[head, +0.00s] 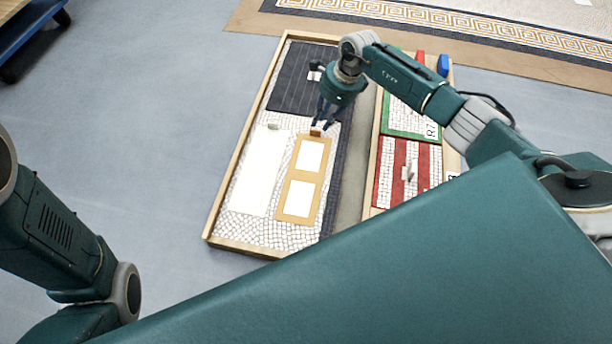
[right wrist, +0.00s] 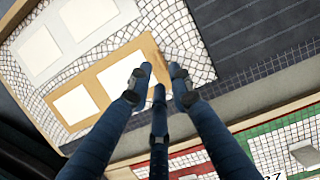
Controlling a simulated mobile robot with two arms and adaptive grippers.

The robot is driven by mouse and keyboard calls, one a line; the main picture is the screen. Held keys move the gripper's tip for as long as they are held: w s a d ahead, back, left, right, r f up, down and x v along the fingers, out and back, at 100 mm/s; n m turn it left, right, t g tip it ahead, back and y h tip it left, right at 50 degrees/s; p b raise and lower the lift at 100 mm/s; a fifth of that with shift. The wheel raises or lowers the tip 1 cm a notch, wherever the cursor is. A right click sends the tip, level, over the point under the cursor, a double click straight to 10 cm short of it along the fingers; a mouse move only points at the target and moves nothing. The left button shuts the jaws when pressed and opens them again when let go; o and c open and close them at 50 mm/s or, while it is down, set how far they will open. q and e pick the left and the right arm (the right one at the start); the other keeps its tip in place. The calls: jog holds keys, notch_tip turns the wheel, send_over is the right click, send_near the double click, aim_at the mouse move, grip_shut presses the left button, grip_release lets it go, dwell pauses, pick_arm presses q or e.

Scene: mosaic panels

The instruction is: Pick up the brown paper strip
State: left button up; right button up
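The brown paper strip (head: 302,186) lies on a white mosaic panel and has two white rectangular windows. In the right wrist view the strip (right wrist: 104,82) runs diagonally from lower left to upper right. My right gripper (head: 318,127) is over the strip's far end, at a small brown tab. In the right wrist view my right gripper (right wrist: 158,82) has its fingers spread, with nothing clearly held between them. Whether the fingertips touch the strip cannot be told. My left gripper is out of view; only part of my left arm shows.
A white strip (head: 258,170) lies left of the brown strip. A dark panel (head: 296,84) is beyond it. A wooden rim (head: 232,178) surrounds the panel. Green-framed (head: 412,117) and red-striped (head: 387,172) panels stand to the right.

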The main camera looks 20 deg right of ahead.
aim_at(313, 136)
jog(key=shift+w+a+f+b, duration=0.1)
jog(key=shift+f+b, duration=0.2)
jog(key=shift+f, duration=0.2)
jog(key=b+x, duration=0.4)
jog(key=shift+a+f, duration=0.15)
jog(key=shift+f, duration=0.2)
jog(key=shift+r, duration=0.15)
grip_shut()
